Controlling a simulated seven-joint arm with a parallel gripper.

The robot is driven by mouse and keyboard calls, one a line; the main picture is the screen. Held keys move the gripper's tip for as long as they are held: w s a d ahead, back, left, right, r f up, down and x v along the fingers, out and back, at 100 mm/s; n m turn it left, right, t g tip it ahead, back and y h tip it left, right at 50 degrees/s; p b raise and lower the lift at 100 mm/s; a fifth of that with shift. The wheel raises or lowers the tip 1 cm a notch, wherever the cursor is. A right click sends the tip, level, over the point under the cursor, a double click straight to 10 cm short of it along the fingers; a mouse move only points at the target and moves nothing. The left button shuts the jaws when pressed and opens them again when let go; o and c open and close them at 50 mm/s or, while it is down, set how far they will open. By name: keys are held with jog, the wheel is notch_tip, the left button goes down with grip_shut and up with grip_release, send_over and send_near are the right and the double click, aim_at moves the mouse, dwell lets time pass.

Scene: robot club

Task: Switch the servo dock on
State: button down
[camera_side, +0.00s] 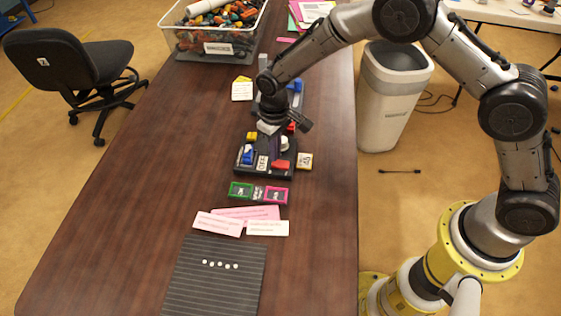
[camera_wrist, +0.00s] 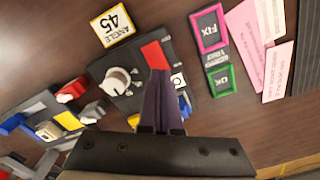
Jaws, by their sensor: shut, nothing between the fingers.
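A black dock unit (camera_side: 270,175) sits mid-table; I take it to be the servo dock, though no readable name shows. It carries a red part (camera_side: 281,164), a blue part (camera_side: 247,155), a yellow block (camera_side: 252,136) and a white knob (camera_side: 284,143). In the wrist view, the knob (camera_wrist: 117,81) is left of my fingers and the red part (camera_wrist: 155,55) is just beyond their tips. My gripper (camera_wrist: 160,74) is shut and empty, pointing down over the dock. The fingers hide part of the dock's middle; I cannot tell whether they touch it. The switch state is unclear.
An "ANGLE 45" card (camera_wrist: 112,24) lies beside the dock. Green (camera_side: 240,190) and pink (camera_side: 276,195) framed cards lie in front, then paper slips (camera_side: 268,229) and a dark ridged mat (camera_side: 210,285). Another coloured unit (camera_side: 296,92) stands behind, with a full bin (camera_side: 217,48) farther back.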

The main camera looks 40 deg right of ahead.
jog(key=shift+f, duration=0.9)
dwell(0.5)
jog(key=shift+r, duration=3.5)
